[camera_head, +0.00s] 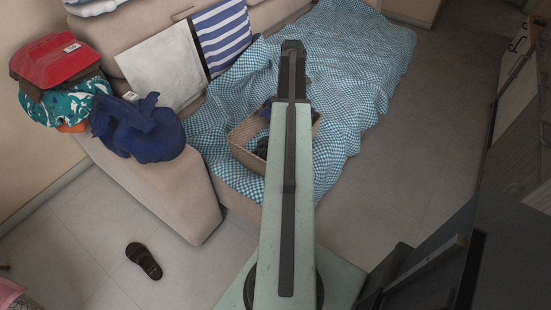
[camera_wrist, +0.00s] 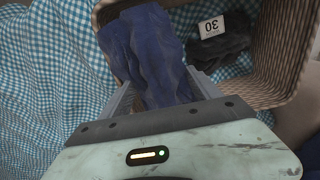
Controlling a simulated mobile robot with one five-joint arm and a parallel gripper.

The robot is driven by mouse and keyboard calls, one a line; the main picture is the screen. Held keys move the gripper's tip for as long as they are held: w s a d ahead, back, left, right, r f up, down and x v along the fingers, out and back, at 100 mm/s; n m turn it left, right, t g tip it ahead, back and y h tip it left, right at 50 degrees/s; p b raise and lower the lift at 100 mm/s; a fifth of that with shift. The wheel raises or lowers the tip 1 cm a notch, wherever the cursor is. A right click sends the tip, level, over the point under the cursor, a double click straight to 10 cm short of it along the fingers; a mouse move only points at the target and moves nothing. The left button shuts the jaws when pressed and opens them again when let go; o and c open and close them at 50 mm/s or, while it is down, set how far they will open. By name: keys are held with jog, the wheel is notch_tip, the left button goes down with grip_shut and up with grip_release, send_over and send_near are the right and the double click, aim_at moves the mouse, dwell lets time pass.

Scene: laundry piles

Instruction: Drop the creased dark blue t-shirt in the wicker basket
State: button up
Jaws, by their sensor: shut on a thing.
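The creased dark blue t-shirt (camera_wrist: 148,55) hangs bunched between the fingers of my gripper (camera_wrist: 162,88), which is shut on it. In the wrist view the cloth is in front of the wicker basket (camera_wrist: 291,50), over its left part and opening. I cannot tell whether it touches the basket. In the head view the wicker basket (camera_head: 242,136) stands on the checked cloth, partly hidden behind my arm. A bit of dark blue cloth (camera_head: 266,107) shows at its far rim. My gripper is hidden there.
A black cloth with a white "30" tag (camera_wrist: 232,42) lies in the basket. A blue-and-white checked cloth (camera_head: 355,65) covers the sofa around it. A dark slipper (camera_head: 144,260) lies on the floor.

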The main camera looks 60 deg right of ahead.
jog(key=shift+f+b, duration=5.55)
jog(key=shift+f, duration=0.05)
jog(key=o, duration=1.5)
jog(key=shift+r, duration=0.2)
notch_tip(320, 180, up, 13)
jog(key=p, duration=1.3)
jog(key=shift+r+p, duration=0.1)
jog(key=shift+p, duration=0.2)
